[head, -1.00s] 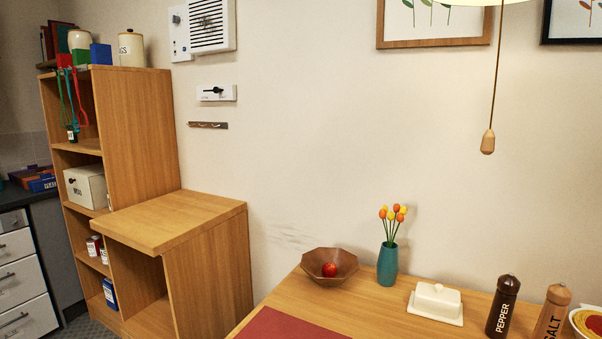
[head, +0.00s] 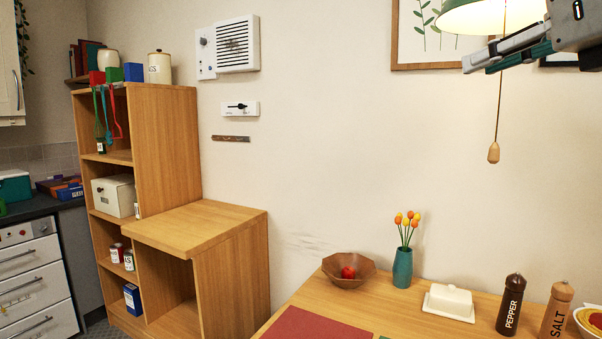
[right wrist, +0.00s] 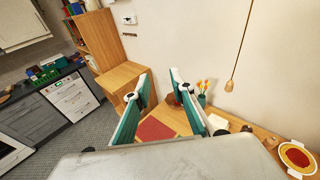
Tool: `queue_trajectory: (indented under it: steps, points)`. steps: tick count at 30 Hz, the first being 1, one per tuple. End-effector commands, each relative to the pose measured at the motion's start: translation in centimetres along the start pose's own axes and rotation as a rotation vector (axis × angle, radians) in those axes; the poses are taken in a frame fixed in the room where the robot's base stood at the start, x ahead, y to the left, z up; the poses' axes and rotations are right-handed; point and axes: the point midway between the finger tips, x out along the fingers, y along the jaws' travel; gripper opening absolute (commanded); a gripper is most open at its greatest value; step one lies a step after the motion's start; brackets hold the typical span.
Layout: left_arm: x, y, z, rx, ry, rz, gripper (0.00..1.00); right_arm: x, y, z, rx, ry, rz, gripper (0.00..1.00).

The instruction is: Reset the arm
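My right gripper (head: 480,66) comes in from the upper right of the head view, high in front of the wall and beside the green lampshade. In the right wrist view its two green-padded fingers (right wrist: 160,80) stand apart with nothing between them. It is well above the table. My left gripper does not show in either view.
The wooden table (head: 390,312) holds a wooden bowl (head: 338,281) with a red fruit, a teal tulip vase (head: 402,268), a white butter dish (head: 449,301), and pepper (head: 510,305) and salt (head: 556,310) mills. A lamp pull cord (head: 493,153) hangs near the gripper. A wooden shelf (head: 168,140) stands left.

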Motion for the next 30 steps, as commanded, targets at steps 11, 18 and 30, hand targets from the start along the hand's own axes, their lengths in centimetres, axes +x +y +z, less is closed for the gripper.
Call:
queue_trajectory:
  steps: [11, 18, 30]
  points:
    - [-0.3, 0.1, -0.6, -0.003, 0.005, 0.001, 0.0, 8.7, 14.6, -12.9, 0.047, 0.253, 0.545, 0.24]
    - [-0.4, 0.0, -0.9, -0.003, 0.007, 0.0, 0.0, 9.2, 22.9, -19.5, 0.26, 0.35, 0.901, 0.24]
    - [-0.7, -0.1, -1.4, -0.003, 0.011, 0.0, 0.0, 8.8, 28.7, -24.9, 0.917, 0.378, 1.275, 0.24]
